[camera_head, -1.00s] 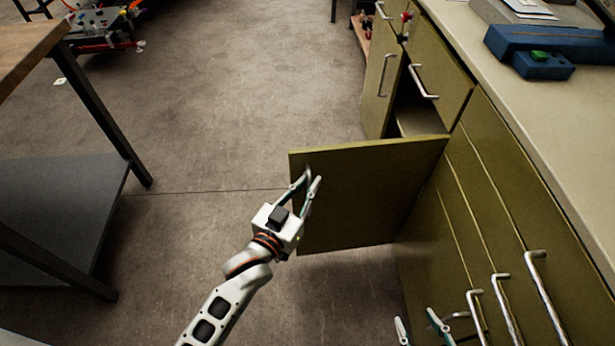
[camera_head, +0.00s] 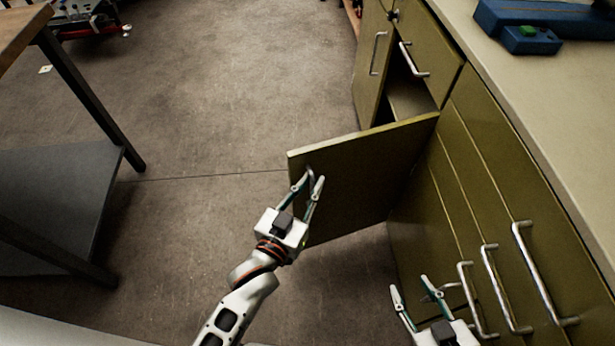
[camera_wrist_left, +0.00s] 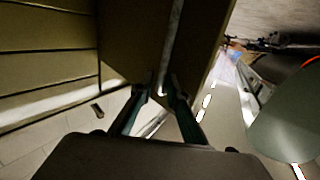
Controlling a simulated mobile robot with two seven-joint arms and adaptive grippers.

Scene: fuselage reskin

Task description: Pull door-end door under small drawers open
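The olive door (camera_head: 365,175) under the small drawers stands swung well out from the cabinet, with a dark opening (camera_head: 405,95) behind it. My left gripper (camera_head: 313,178) is at the door's free edge with its fingers around the door handle. In the left wrist view the handle bar (camera_wrist_left: 173,50) runs down between the nearly closed fingertips (camera_wrist_left: 161,85). The fingers partly hide the handle. My right gripper (camera_head: 409,283) is open and empty, beside the long drawer handles, low in the head view.
A drawer (camera_head: 432,65) above the opening has a bar handle. Drawer fronts with vertical-looking handles (camera_head: 505,290) line the right. A blue device (camera_head: 530,38) lies on the worktop (camera_head: 500,75). A dark-legged table (camera_head: 90,105) stands left; the floor (camera_head: 220,100) between is clear.

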